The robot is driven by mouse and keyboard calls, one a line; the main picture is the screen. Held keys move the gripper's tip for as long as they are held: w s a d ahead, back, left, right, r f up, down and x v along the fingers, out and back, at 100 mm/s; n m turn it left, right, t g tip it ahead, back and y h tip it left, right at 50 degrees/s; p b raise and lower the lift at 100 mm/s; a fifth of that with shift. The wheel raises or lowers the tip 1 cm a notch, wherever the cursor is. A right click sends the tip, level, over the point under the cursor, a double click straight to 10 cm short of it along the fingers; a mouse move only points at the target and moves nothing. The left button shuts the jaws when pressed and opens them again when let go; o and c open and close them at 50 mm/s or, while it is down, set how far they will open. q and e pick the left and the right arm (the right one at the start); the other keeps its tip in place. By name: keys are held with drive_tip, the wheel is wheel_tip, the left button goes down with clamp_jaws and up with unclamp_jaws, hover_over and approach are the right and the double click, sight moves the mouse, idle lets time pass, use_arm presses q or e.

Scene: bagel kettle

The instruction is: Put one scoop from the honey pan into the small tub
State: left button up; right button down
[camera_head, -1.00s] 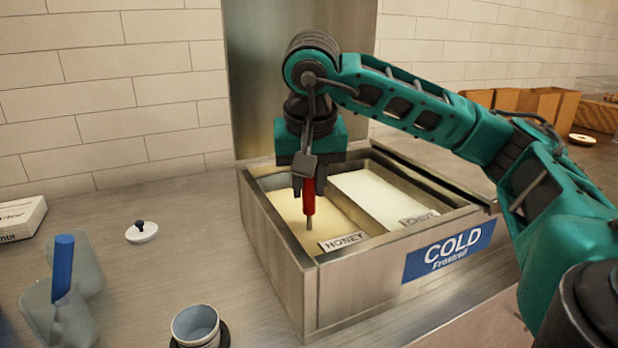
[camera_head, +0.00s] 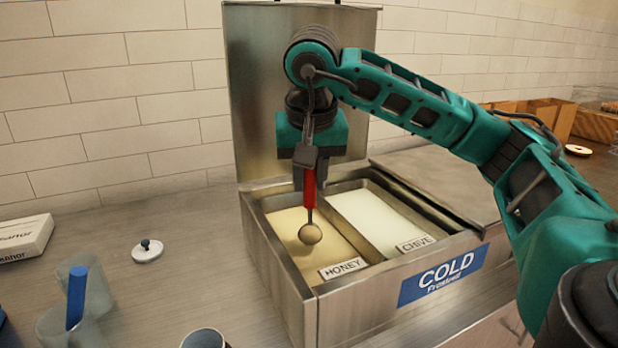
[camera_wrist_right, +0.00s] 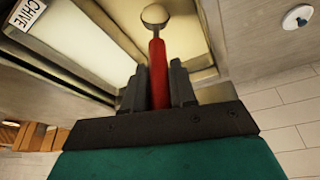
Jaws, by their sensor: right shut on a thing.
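My right gripper (camera_head: 309,180) is shut on the red handle of the scoop (camera_head: 309,196). The scoop hangs down, and its round bowl (camera_head: 311,234) shows over the honey pan (camera_head: 288,222), which holds pale yellow stuff. In the right wrist view the scoop (camera_wrist_right: 158,70) sits between the two dark fingers (camera_wrist_right: 160,85). The bowl looks filled with a pale tan load, level or slightly domed. The small tub (camera_head: 204,339) is a grey-blue cup at the bottom edge, mostly cut off. My left gripper does not show.
The chive pan (camera_head: 375,215) with white stuff lies right of the honey pan in the steel cold well (camera_head: 290,305). A white lid (camera_head: 147,251) with a dark knob lies on the counter. Clear holders with a blue handle (camera_head: 76,297) stand at left. A white box (camera_head: 24,238) is behind.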

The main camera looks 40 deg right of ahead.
wheel_tip(320, 180, up, 2)
drive_tip(key=shift+w+d+r+p, duration=0.1)
drive_tip(key=shift+w+r+p, duration=0.05)
drive_tip(key=shift+p, duration=0.55)
drive_tip(key=r+p, duration=0.2)
drive_tip(key=r, duration=0.1)
drive_tip(key=r+p, duration=0.1)
drive_tip(key=r, duration=0.1)
drive_tip(key=shift+w+d+r+p, duration=0.1)
drive_tip(key=shift+w+d+p, duration=0.2)
drive_tip(key=shift+w+d, duration=0.1)
drive_tip(key=shift+s, duration=0.1)
